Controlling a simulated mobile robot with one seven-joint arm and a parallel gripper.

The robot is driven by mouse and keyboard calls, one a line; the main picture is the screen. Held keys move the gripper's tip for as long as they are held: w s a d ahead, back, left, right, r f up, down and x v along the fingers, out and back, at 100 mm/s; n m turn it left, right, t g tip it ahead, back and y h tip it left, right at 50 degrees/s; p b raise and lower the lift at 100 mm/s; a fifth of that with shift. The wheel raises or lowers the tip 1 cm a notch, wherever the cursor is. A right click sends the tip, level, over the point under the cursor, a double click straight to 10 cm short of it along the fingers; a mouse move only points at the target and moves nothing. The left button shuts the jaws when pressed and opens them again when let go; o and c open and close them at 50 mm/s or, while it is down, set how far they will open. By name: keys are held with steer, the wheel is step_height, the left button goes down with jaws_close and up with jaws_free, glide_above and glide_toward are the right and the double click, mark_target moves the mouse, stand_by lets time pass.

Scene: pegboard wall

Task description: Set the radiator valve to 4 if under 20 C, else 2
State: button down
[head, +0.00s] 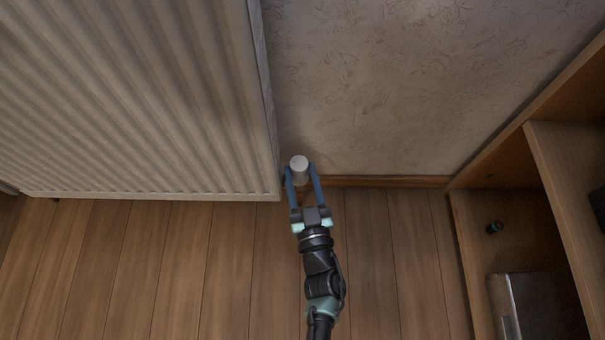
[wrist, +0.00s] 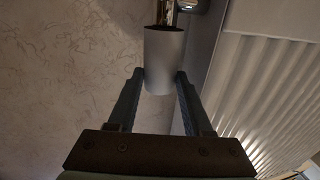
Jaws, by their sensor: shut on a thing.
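The radiator valve knob (head: 299,164) is a pale grey-white cylinder at the lower right corner of the radiator (head: 140,100). In the wrist view the valve knob (wrist: 163,62) sits below a brass fitting (wrist: 166,12). My gripper (head: 301,175) is shut on the valve knob, one blue finger on each side. My gripper's fingers also show in the wrist view (wrist: 160,82), touching the knob's sides. No numbers or marks on the knob can be read in either view. No thermometer or temperature reading is in view.
A wooden shelf unit (head: 565,175) stands at the right, with a small dark object (head: 494,228) and a grey box-like item (head: 505,305) in it. A skirting board (head: 390,181) runs along the wall. The wooden floor (head: 400,260) between is clear.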

steer(key=shift+m+t+h+b, duration=0.3)
steer(key=shift+m+h+b, duration=0.2)
steer(key=shift+h+b, duration=0.2)
steer(key=shift+h, duration=0.4)
steer(key=shift+m, duration=0.3)
steer(key=c, duration=0.6)
jaws_free()
steer(key=shift+a, duration=0.1)
steer(key=shift+s, duration=0.15)
